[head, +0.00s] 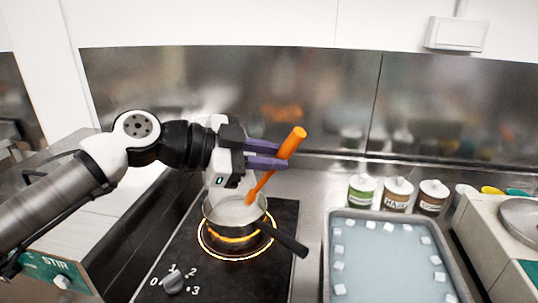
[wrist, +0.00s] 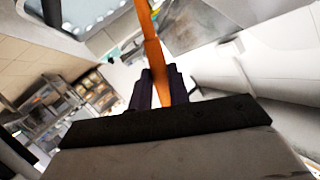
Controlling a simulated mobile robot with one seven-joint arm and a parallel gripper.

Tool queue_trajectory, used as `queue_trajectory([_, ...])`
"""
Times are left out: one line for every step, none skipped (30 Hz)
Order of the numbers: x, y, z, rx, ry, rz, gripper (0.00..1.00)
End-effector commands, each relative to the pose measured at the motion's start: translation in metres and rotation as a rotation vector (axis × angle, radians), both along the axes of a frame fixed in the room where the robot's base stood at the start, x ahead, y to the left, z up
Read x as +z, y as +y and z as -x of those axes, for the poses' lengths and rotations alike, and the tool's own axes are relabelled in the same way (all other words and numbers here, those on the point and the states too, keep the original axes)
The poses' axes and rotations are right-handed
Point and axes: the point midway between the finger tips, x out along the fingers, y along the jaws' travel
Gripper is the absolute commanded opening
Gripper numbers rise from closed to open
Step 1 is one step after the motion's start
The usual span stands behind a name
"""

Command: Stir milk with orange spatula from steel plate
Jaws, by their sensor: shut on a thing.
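My gripper (head: 266,155) is shut on the orange spatula (head: 291,143), above the pot. The spatula is tilted, its thick handle end up to the right and its lower end reaching down into the pot. In the wrist view the orange spatula (wrist: 151,45) runs up between the dark fingers of my gripper (wrist: 165,82). The steel pot (head: 236,232) stands on the glowing ring of the black hob, its dark handle pointing down right. White milk (head: 233,211) shows inside the pot. The spatula's tip is hidden in the pot or milk. I cannot make out the steel plate.
A grey tray (head: 331,257) with pale blue liquid and several white cubes lies right of the hob. Several labelled jars (head: 397,194) stand behind it. A hob knob (head: 174,283) is at the front, and a scale (head: 519,221) is at the far right.

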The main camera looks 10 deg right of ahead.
Motion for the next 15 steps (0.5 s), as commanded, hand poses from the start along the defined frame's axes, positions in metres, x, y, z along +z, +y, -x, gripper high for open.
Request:
queue_trajectory([0.0001,0.0001,-0.0001,0.000,0.000,0.000,0.00])
queue_trajectory([0.0001,0.0001,-0.0001,0.000,0.000,0.000,0.00])
queue_trajectory([0.0001,0.0001,-0.0001,0.000,0.000,0.000,0.00])
queue_trajectory([0.0001,0.0001,-0.0002,0.000,0.000,0.000,0.00])
queue_trajectory([0.0001,0.0001,-0.0002,0.000,0.000,0.000,0.00])
queue_trajectory([0.0001,0.0001,-0.0002,0.000,0.000,0.000,0.00])
queue_trajectory([0.0001,0.0001,-0.0001,0.000,0.000,0.000,0.00])
queue_trajectory([0.0001,0.0001,-0.0001,0.000,0.000,0.000,0.00])
queue_trajectory([0.0001,0.0001,-0.0001,0.000,0.000,0.000,0.00])
queue_trajectory([0.0001,0.0001,-0.0002,0.000,0.000,0.000,0.00])
queue_trajectory([0.0004,0.0001,-0.0001,0.000,0.000,0.000,0.00])
queue_trajectory([0.0014,0.0001,-0.0001,0.000,0.000,0.000,0.00])
queue_trajectory([0.0026,0.0002,-0.0001,0.000,0.000,0.000,0.00])
queue_trajectory([0.0042,0.0002,-0.0001,0.000,0.000,0.000,0.00])
queue_trajectory([0.0071,0.0001,-0.0001,0.000,0.000,0.000,0.00])
